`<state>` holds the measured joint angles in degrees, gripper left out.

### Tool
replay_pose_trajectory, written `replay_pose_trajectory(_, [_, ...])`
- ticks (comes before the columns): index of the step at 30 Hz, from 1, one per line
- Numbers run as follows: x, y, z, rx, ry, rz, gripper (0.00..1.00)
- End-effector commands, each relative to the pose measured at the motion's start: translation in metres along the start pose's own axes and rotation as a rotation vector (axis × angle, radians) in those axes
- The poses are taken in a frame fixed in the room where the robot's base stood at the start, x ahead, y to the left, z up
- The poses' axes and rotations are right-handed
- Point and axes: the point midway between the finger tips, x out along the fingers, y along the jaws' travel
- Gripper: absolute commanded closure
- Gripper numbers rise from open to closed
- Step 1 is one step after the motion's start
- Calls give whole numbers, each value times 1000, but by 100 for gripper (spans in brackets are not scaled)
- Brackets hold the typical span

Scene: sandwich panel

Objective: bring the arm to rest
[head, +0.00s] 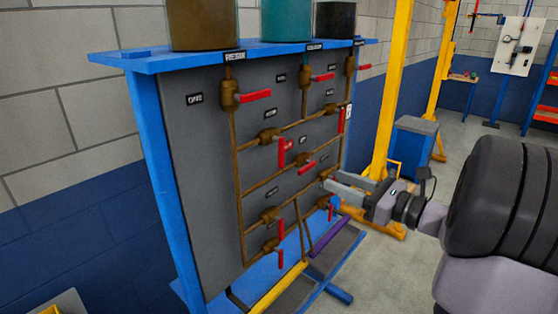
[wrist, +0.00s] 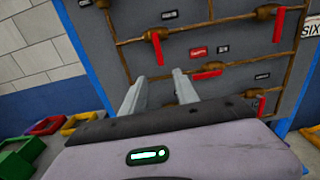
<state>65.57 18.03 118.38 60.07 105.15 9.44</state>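My gripper (head: 336,184) reaches in from the right in the head view, at the right side of the grey valve panel (head: 205,150). In the wrist view its two fingers (wrist: 161,80) stand apart with nothing between them, pointing at the panel (wrist: 190,20). In the head view the fingertips overlap the panel's right edge near brown pipes. I cannot tell whether they touch anything.
Red-handled valves stick out of the panel, one (head: 254,96) at upper left. Tanks (head: 286,20) stand on the blue frame's top. A yellow post (head: 393,80) and blue cabinet (head: 412,142) stand behind. Coloured bins (wrist: 80,121) lie left in the wrist view.

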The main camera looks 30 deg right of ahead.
Motion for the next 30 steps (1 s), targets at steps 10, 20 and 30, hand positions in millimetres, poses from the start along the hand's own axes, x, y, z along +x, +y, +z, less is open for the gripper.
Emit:
replay_pose_trajectory(10, [49,232,-33,-592,390,618,64])
replay_pose_trajectory(20, [-45,347,-78,-2051,477,1206,64])
replay_pose_trajectory(30, [-47,345,-76,-2151,463,1211,64])
